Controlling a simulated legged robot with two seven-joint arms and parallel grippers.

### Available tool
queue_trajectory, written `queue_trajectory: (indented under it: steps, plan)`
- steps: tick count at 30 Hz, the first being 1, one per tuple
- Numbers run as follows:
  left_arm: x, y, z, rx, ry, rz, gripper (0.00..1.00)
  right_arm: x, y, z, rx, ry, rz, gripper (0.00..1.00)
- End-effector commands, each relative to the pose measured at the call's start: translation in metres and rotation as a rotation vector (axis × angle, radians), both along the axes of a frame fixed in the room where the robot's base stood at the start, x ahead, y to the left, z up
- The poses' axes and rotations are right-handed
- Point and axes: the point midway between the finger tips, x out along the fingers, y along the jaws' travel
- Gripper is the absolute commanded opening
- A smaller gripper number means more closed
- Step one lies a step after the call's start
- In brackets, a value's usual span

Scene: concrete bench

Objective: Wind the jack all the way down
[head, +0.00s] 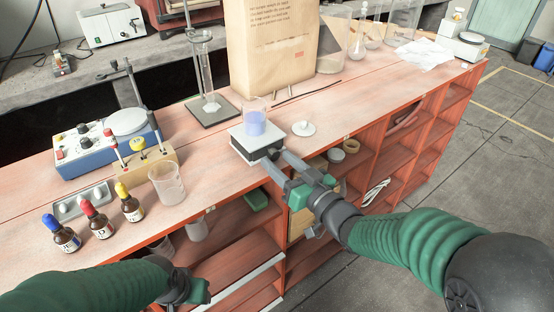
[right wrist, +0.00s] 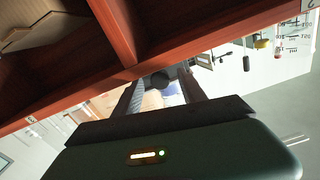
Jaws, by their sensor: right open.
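The jack (head: 243,143) is a small lab lift with a pale top plate and dark sides, near the bench's front edge. Its plate looks low. A beaker of blue liquid (head: 255,123) stands upright on it. My right gripper (head: 273,163) is at the jack's front right side, its fingers apart. In the right wrist view the open fingers (right wrist: 165,88) frame a dark round part between them, perhaps the jack's knob; I cannot tell whether they touch it. My left gripper (head: 190,290) is low in front of the bench, away from the jack, its fingers not clear.
A white lid-like dish (head: 303,128) lies right of the jack. An empty beaker (head: 167,183), dropper bottles (head: 98,218) and a blue stirrer (head: 110,143) stand left. A large paper bag (head: 275,50) and a stand (head: 213,110) are behind. Open shelves (head: 240,240) lie below the bench edge.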

Motion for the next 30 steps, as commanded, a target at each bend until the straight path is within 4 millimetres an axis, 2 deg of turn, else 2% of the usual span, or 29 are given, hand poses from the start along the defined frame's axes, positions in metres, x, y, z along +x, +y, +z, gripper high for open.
queue_trajectory:
  steps: [4,12,23,30]
  plan:
    - [0.0002,-0.0001,-0.0025,0.0,-0.001,0.0,0.49,0.0113,0.0084,0.0,0.0,0.0,0.0,0.49]
    - [0.0003,-0.0001,-0.002,0.0,-0.001,0.0,0.49,0.0128,0.0092,0.0009,0.001,0.001,0.0,0.47]
    - [0.0002,-0.0001,-0.0021,0.0,-0.001,0.0,0.49,0.0128,0.0088,0.0009,0.001,0.001,-0.001,0.0]
    - [0.0002,-0.0001,-0.0068,0.0,-0.001,0.0,0.49,0.0128,0.0086,-0.0011,-0.037,-0.028,-0.001,0.0]
